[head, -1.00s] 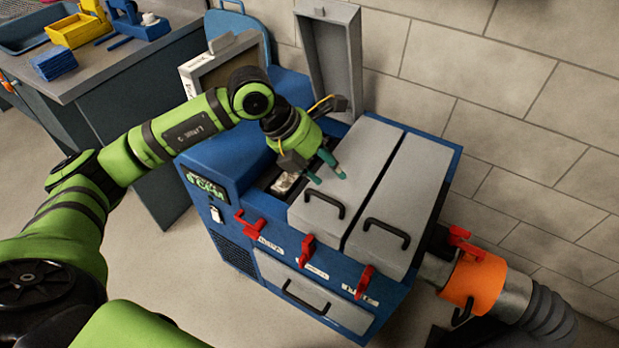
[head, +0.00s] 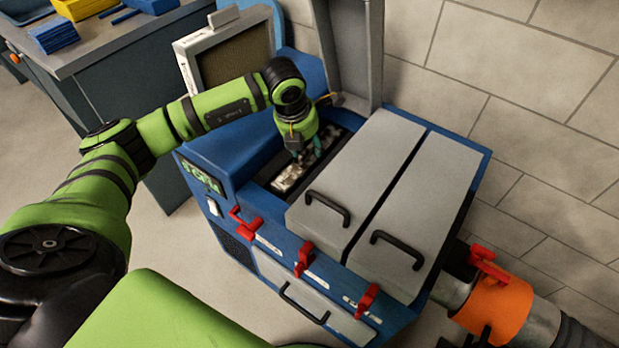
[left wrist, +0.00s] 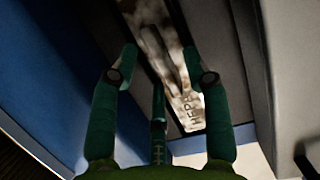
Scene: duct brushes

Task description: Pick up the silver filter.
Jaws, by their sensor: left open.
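The silver filter (head: 288,179) lies in the open left bay of the blue machine, its bright metallic face partly hidden by my left gripper (head: 307,158). In the left wrist view the filter (left wrist: 170,42) is a shiny, mottled strip with a raised bar and lettering that looks like "HEPA". My left gripper (left wrist: 160,70) is open with green fingers. It points down into the bay, with its fingertips on either side of the filter in that view. I cannot tell whether they touch it. My right gripper is not in view.
The bay's grey lid (head: 345,45) stands upright behind it. Two shut grey lids (head: 345,165) with black handles lie to the right. Red latches (head: 304,262) line the front. A framed mesh panel (head: 236,68) stands behind. An orange duct collar (head: 492,305) is at right.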

